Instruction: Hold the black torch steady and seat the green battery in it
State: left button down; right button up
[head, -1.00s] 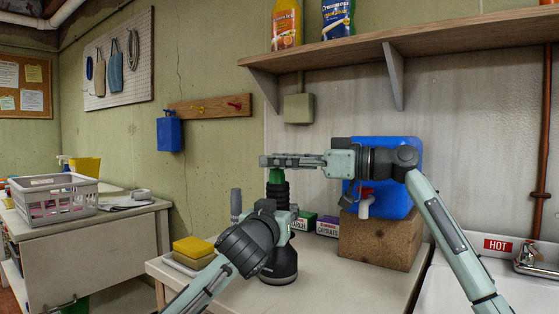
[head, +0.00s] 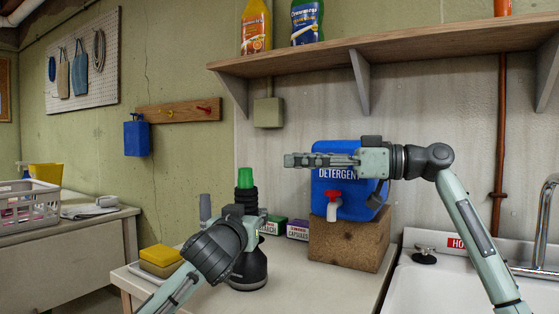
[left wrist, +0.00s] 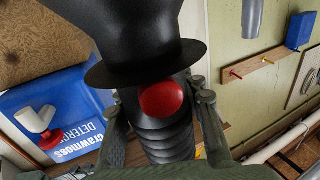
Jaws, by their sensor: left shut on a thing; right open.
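The black torch (head: 250,270) stands upright on the counter, its wide end down. My left gripper (head: 246,213) is shut around its ribbed barrel, which also shows with a red button in the left wrist view (left wrist: 165,140). The green battery (head: 245,178) sticks up out of the torch's top end, upright and in line with it. How deep it sits inside is hidden. My right gripper (head: 290,160) is open and empty, to the right of the battery and a little higher, apart from it.
A blue detergent container (head: 345,205) with a red tap stands on a brown block (head: 350,242) behind my right gripper. Small boxes (head: 297,230) stand beside the torch. Yellow sponges (head: 160,255) lie left. A shelf (head: 390,55) hangs above; the sink is at the right.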

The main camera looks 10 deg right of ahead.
dwell(0.4)
pick_arm(q)
jog(key=c, duration=0.9)
grip_release()
